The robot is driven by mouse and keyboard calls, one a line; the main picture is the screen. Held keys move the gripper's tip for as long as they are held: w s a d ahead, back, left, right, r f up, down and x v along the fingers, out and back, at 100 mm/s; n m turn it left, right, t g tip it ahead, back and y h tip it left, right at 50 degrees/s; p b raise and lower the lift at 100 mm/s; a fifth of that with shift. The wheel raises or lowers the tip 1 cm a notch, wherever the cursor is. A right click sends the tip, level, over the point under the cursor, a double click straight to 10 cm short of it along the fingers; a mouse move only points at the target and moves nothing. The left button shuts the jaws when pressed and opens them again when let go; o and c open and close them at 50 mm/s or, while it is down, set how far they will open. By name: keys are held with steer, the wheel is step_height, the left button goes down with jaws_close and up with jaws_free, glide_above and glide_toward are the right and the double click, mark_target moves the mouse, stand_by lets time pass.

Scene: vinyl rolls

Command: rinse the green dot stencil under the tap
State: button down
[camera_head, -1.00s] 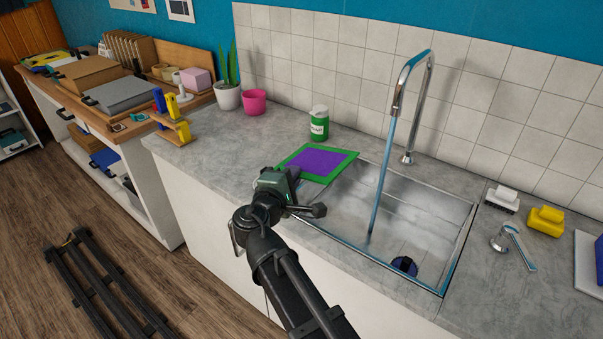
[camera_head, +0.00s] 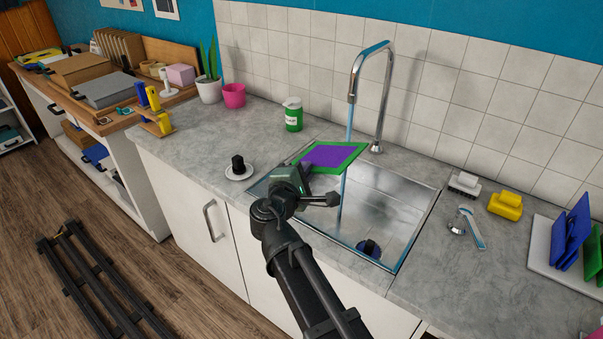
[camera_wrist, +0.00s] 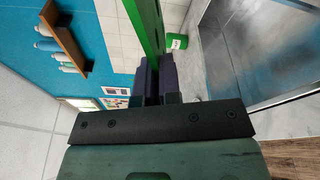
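The stencil, a green frame with a purple middle (camera_head: 326,156), is above the back-left part of the sink (camera_head: 408,235) in the head view. My gripper (camera_head: 302,174) is shut on its near left edge. In the wrist view the green frame edge (camera_wrist: 149,25) rises between my two dark fingers (camera_wrist: 157,85). The chrome tap (camera_head: 386,85) is running. Its thin blue stream (camera_head: 349,122) meets the stencil's outline near its right side and shows again below it. I cannot tell whether the water touches the stencil or passes behind it.
A black-knobbed white dish (camera_head: 239,172) stands left of the sink. A green jar (camera_head: 293,114) stands behind the stencil. A white brush (camera_head: 464,184), a yellow block (camera_head: 505,205) and a rack with blue pieces (camera_head: 571,231) are to the right. The left counter is mostly clear.

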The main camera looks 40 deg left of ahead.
mark_target(332, 143)
steer(key=x, duration=0.4)
steer(key=d+x, duration=0.1)
steer(key=x, duration=0.7)
steer(key=shift+w+d+r, duration=0.3)
steer(key=shift+w+r, duration=0.05)
steer(key=shift+w, duration=0.3)
